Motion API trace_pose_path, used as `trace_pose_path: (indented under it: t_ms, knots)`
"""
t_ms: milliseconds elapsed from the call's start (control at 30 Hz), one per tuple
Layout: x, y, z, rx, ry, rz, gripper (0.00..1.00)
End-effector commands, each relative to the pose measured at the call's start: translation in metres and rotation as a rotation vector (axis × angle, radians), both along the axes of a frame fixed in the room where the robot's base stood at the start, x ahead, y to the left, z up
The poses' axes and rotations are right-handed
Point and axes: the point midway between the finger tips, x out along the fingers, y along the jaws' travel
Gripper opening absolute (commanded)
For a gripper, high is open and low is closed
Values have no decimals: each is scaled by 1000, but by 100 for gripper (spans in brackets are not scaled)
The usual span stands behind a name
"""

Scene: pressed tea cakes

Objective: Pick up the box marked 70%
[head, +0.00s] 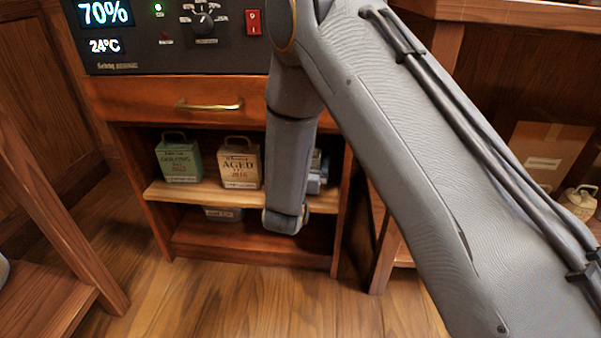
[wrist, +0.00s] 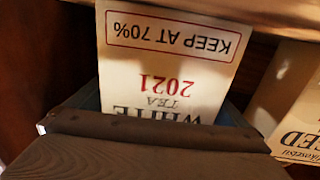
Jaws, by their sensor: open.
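The box marked 70% (wrist: 180,65) fills the middle of the wrist view. Its cream label appears upside down and reads KEEP AT 70%, 2021, WHITE TEA. Blue-grey edges show beside the lower label. In the head view, a blue-grey box (head: 317,174) on the middle shelf appears to be the same one, mostly hidden behind my arm. My gripper (wrist: 150,130) shows as a dark part across the bottom of the wrist view, over the label's lower edge. It is open, with nothing seen held. Whether it touches the box cannot be told.
A cream AGED 2016 box (head: 240,165) stands beside it; it also shows in the wrist view (wrist: 300,115). A green box (head: 180,158) stands further left. A drawer (head: 160,99) and control panel are above.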

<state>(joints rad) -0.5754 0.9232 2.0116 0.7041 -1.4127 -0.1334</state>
Motion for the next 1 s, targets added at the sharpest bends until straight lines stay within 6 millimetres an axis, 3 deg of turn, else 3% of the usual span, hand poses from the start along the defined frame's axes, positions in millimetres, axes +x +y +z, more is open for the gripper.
trace_pose_path:
  t_ms: [67, 300, 667, 1000]
  knots:
    - [0, 0, 0, 0, 0, 0, 97]
    - [0, 0, 0, 0, 0, 0, 59]
    - [-1, 0, 4, 0, 0, 0, 59]
    - [-1, 0, 38, 2, -1, 0, 59]
